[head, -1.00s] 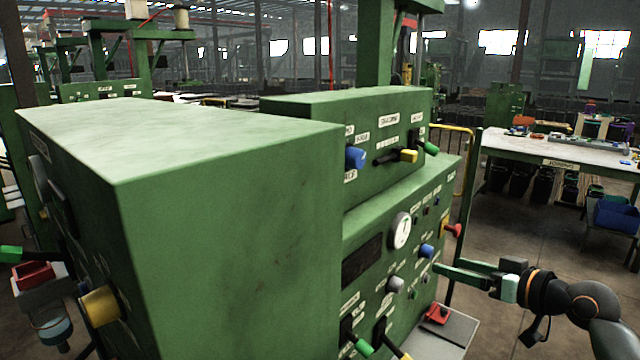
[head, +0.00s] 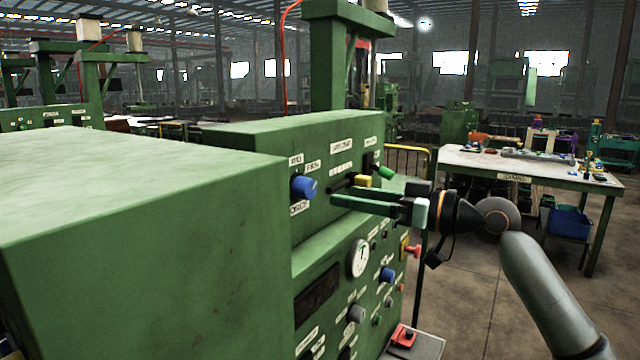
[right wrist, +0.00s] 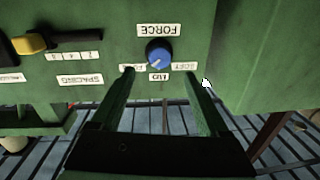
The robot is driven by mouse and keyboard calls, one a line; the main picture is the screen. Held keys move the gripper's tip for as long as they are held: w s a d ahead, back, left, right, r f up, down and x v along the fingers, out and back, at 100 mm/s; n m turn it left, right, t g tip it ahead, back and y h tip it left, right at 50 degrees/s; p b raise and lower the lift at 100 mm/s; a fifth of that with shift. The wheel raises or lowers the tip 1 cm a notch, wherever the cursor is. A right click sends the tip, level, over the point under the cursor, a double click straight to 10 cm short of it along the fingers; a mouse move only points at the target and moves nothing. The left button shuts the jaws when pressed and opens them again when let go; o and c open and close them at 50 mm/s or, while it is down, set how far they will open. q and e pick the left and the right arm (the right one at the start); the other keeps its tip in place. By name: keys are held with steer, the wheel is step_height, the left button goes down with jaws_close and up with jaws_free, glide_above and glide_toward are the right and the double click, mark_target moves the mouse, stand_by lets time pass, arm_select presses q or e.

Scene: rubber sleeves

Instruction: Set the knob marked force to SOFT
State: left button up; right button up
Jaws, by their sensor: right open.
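The force knob is blue and round; it sits on the upper front panel in the head view (head: 305,187). It also shows in the right wrist view (right wrist: 158,52), beside an upside-down FORCE label (right wrist: 168,30). There the SOFT label (right wrist: 184,66) lies right of the knob, MID (right wrist: 158,77) below it, and a partly hidden label at left. A pale mark on the knob seems to face down-left, between MID and the left label. My right gripper (head: 342,197) is open and empty in front of the panel, its fingertips (right wrist: 159,74) spread either side of the knob, apart from it.
A yellow-handled slider (head: 362,181) and a green knob (head: 386,172) are beside the gripper on the same panel. Below are a gauge (head: 359,258), a lower blue knob (head: 387,274) and a red button (head: 413,251). A worktable (head: 520,168) stands behind at right.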

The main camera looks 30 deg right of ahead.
mark_target(312, 190)
steer(key=p+x, duration=0.2)
steer(key=x, duration=0.3)
steer(key=shift+w+r, duration=0.2)
steer(key=shift+w+a+f+p, duration=0.2)
steer(key=shift+w+a+p, duration=0.25)
steer(key=shift+w, duration=0.2)
jaws_close()
